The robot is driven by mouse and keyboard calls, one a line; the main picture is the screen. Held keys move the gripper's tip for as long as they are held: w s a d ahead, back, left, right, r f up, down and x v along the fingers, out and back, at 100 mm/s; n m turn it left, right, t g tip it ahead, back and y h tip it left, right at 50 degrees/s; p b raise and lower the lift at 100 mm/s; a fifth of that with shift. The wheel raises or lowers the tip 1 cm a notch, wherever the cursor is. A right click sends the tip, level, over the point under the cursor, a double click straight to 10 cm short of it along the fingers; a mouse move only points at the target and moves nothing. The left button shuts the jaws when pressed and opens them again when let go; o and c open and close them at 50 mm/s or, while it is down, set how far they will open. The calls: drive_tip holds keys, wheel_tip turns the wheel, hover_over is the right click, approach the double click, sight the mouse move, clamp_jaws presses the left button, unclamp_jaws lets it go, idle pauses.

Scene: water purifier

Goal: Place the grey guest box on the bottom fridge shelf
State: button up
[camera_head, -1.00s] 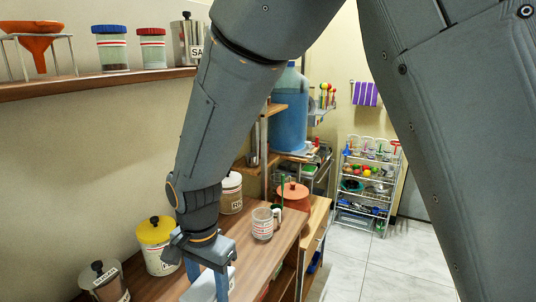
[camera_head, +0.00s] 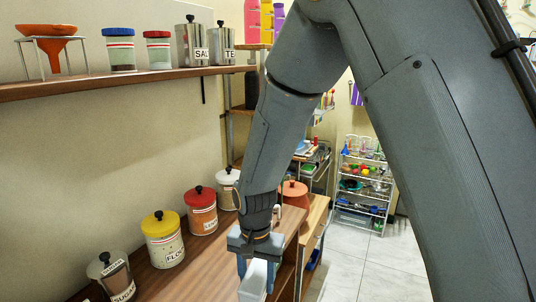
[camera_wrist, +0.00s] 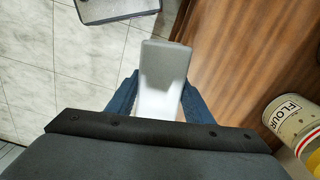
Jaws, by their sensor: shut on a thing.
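The grey box (camera_head: 254,280) is a small pale grey block held at the end of my arm. My gripper (camera_head: 256,252) is shut on it, with the box hanging below the fingers. In the wrist view the box (camera_wrist: 162,75) sits between my two blue fingers (camera_wrist: 155,97), one against each side. It is beside the edge of the brown wooden counter (camera_wrist: 225,70), partly over the tiled floor. No fridge or fridge shelf can be made out in either view.
Canisters, including the yellow-lidded flour one (camera_head: 163,240), line the counter along the wall. A wall shelf (camera_head: 120,81) holds jars and a funnel stand. A wire rack (camera_head: 362,185) stands at the back. The tiled floor (camera_head: 370,265) at right is open.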

drive_tip(key=w+d+f+n, duration=0.1)
drive_tip(key=d+f, duration=0.4)
drive_tip(key=d, duration=0.6)
drive_tip(key=w+d+f+n, duration=0.2)
drive_tip(key=w+d+f, duration=0.2)
drive_tip(key=d, duration=0.7)
drive_tip(key=shift+d+f, duration=0.25)
drive_tip(key=shift+f, duration=0.55)
